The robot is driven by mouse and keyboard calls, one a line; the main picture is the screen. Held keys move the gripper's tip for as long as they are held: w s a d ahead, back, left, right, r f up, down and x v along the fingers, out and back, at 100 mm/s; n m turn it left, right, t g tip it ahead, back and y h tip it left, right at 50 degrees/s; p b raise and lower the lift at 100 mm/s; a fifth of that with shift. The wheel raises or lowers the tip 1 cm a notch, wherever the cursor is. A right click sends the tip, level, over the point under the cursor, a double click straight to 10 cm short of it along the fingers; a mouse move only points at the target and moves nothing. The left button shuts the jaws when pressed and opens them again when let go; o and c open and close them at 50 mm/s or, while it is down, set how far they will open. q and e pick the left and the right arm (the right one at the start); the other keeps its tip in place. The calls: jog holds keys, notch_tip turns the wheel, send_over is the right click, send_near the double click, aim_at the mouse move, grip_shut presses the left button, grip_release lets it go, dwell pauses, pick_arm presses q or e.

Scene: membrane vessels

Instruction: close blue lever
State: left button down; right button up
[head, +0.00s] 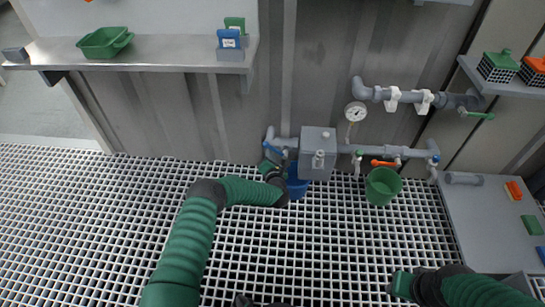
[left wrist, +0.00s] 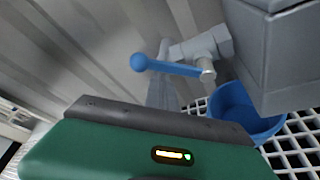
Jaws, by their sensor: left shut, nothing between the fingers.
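The blue lever (head: 274,149) is on the pipe fitting left of the grey box, low on the wall. In the left wrist view the lever (left wrist: 175,68) lies nearly level, its round knob to the left and its pivot on the grey valve to the right. My left gripper (head: 270,167) is just below and close to the lever, shut and empty; I cannot tell whether it touches the lever. Its green body fills the bottom of the wrist view, and its fingertips are not clear. My right gripper (head: 399,285) is at the lower right, far from the lever; its fingers are not clear.
The grey box (head: 318,152) is right of the lever, with a blue bucket (head: 297,183) below. An orange lever (head: 384,163), green bucket (head: 383,186), gauge (head: 355,112) and another blue handle (head: 434,158) are farther right. A shelf (head: 150,54) is upper left. Open grating (head: 90,210) lies left.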

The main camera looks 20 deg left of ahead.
pick_arm(q)
jog(key=d+r+m+y, duration=0.1)
jog(key=m, duration=0.1)
jog(key=d+r+m, duration=0.1)
jog(key=d+m, duration=0.1)
jog(key=w+d+r+m+t+y+b, duration=0.1)
jog(key=m, duration=0.1)
jog(key=shift+w+d+r+m+y, duration=0.1)
jog(key=shift+d+m+y, duration=0.05)
jog(key=shift+m+y, duration=0.2)
jog(key=shift+d, duration=0.15)
dwell(0.3)
dwell(0.4)
